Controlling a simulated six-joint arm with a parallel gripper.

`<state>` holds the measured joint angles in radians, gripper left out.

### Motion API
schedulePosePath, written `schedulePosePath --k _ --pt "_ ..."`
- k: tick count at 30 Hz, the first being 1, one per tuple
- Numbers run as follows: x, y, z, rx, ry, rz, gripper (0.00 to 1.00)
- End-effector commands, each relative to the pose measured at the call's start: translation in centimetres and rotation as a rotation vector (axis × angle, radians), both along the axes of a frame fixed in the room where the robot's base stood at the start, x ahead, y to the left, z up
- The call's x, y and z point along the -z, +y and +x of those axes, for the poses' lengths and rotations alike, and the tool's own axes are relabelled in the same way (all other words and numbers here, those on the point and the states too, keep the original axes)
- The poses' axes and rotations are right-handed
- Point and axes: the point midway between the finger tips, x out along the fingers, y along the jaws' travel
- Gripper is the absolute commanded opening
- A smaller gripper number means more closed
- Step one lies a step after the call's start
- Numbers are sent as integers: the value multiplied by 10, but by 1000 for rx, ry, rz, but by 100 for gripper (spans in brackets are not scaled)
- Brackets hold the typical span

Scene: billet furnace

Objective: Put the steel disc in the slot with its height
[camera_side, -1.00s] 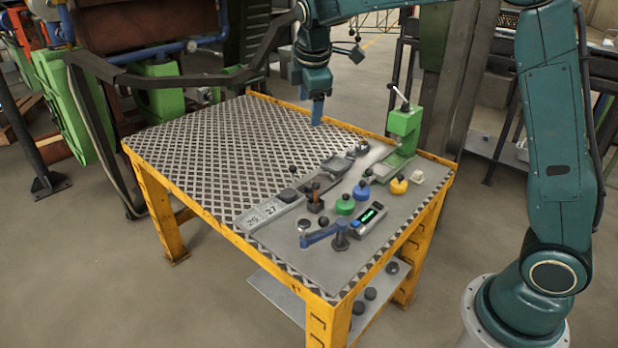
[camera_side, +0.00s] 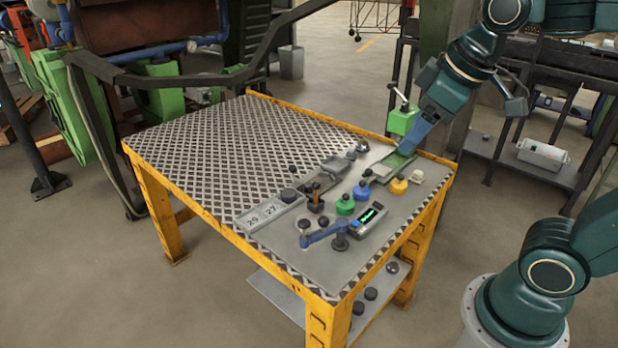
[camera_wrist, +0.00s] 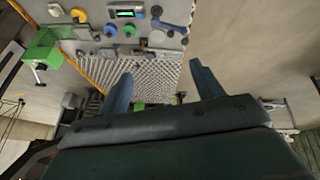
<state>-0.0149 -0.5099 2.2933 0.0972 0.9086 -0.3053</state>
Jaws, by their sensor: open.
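The other slots' numbers are not readable. My gripper (camera_side: 410,150) is high at the table's right back edge, in front of the green press, away from the disc. In the wrist view my gripper (camera_wrist: 162,82) is open, with nothing between its two blue fingers.
A green press (camera_side: 402,121) stands at the back right edge. Green (camera_side: 345,205), blue (camera_side: 361,191) and yellow (camera_side: 398,186) knobbed discs stand near a gauge (camera_side: 369,217) with a lit display. A blue lever (camera_side: 322,235) is at the front. The patterned left part (camera_side: 215,150) is clear.

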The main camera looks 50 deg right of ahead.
Motion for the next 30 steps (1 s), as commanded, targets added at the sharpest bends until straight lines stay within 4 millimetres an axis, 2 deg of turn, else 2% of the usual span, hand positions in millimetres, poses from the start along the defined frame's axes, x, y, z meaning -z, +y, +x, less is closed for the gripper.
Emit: schedulePosePath --k 1,3,10,15,30 --pt "4 2 -14 32 -13 25 66" --pt "10 5 -29 73 -25 59 66" --pt "28 12 -60 172 -46 139 66" --pt "33 14 -66 192 -50 157 66" --pt "32 14 -66 192 -50 157 66"
